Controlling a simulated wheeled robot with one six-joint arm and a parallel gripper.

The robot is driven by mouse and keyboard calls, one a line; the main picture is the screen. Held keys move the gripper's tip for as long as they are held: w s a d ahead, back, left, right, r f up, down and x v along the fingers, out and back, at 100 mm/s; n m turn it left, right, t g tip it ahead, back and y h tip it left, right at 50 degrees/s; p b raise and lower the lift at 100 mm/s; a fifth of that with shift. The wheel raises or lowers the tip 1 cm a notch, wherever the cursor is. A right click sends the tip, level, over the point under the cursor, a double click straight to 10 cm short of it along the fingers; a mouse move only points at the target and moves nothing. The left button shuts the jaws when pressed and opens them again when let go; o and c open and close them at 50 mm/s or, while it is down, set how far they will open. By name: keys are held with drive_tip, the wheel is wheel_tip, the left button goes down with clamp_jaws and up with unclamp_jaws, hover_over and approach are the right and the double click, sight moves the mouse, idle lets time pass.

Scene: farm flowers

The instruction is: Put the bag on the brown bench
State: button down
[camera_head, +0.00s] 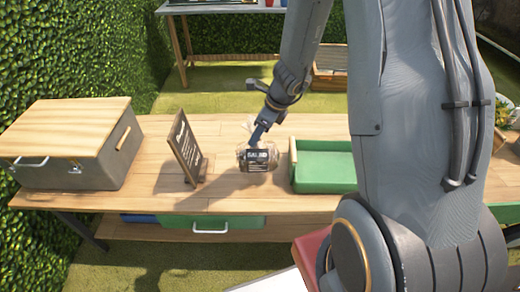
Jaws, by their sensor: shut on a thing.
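A small clear bag (258,163) with a dark label bearing pale letters is in the middle of the head view. My gripper (257,138) is shut on the top of the bag, and the bag hangs below it. The bag is over the brown wooden bench (240,199); I cannot tell whether its bottom touches the bench top. The right part of the bench is hidden behind my arm.
On the bench, a grey box with a wooden lid (78,143) stands at left, a dark sign (185,147) left of the bag, and a green tray (326,170) to the right. Another table (225,8) stands behind. Bench top is clear in front of the bag.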

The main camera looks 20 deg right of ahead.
sight(259, 147)
drive_tip(key=shift+f+b, duration=0.55)
drive_tip(key=shift+f, duration=2.85)
drive_tip(key=c, duration=1.4)
unclamp_jaws()
drive_tip(key=shift+c, duration=0.2)
drive_tip(key=p+v, duration=0.1)
drive_tip(key=v, duration=1.1)
drive_tip(key=shift+p, duration=0.35)
drive_tip(key=shift+s, duration=0.1)
drive_tip(key=s+a+r+n+g+h, duration=0.1)
drive_tip(key=s+r+n, duration=0.3)
drive_tip(key=n, duration=0.9)
drive_tip(key=s+a+r+n+h, duration=0.2)
drive_tip(key=s+r+n, duration=0.2)
drive_tip(key=s+n, duration=0.6)
drive_tip(key=n, duration=0.3)
drive_tip(key=shift+s+a+g, duration=0.15)
drive_tip(key=shift+a+g, duration=0.1)
drive_tip(key=shift+g, duration=0.15)
